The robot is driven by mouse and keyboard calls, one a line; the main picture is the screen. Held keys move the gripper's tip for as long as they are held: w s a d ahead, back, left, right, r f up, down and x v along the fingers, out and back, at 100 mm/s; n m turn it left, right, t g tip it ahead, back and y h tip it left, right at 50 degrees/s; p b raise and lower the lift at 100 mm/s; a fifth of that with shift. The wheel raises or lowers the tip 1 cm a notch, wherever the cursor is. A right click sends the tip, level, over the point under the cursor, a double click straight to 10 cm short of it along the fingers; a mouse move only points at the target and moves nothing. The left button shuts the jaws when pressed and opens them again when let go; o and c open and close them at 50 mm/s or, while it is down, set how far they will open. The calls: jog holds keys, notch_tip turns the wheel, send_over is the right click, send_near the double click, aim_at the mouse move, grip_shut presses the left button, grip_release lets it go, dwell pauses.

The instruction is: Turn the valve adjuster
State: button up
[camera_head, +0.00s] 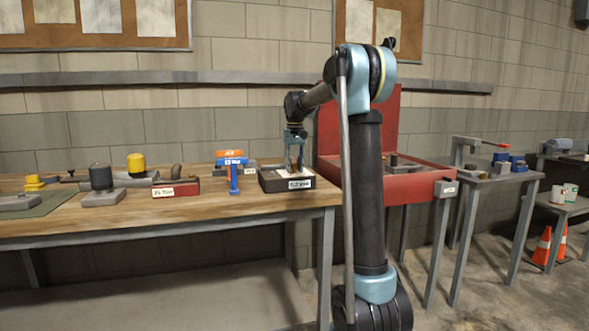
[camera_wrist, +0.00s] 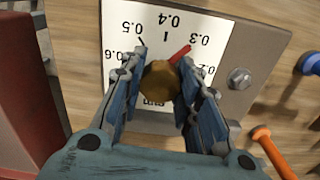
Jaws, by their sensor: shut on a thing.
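The valve adjuster is a brass-brown knob (camera_wrist: 160,80) with a red pointer (camera_wrist: 180,53), set on a white dial plate (camera_wrist: 140,20) marked from 0.2 to 0.6. The pointer points towards the 0.3 mark. In the head view the dark adjuster box (camera_head: 268,186) with a white front label sits at the right end of the wooden bench. My gripper (camera_wrist: 160,84) reaches down over the box and is shut on the knob, with a blue-grey finger on each side.
Blue and orange tools (camera_head: 234,176) stand left of the box. A red labelled block (camera_head: 176,188) lies farther left on the bench (camera_head: 130,222). A bolt head (camera_wrist: 240,78) rises beside the dial.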

aim_at(295, 163)
jog(key=o, duration=1.1)
jog(key=shift+c, duration=0.2)
jog(key=shift+r, duration=0.1)
notch_tip(295, 163, up, 12)
jog(key=shift+f, duration=0.2)
jog(key=s+d+f, duration=0.3)
jog(key=s+f, duration=0.1)
jog(key=s, duration=0.4)
jog(key=s+d+f+m+t, duration=0.1)
jog(key=s+d+f, duration=0.25)
jog(key=s, duration=0.45)
jog(key=s+d+f, duration=0.3)
jog(key=s+f, duration=0.1)
jog(key=s, duration=0.5)
jog(key=s+d+f+t, duration=0.1)
jog(key=s+d+f, duration=0.2)
jog(key=s+f, duration=1.7)
notch_tip(295, 163, down, 3)
jog(key=shift+s+f+m, duration=0.2)
jog(key=shift+m, duration=0.2)
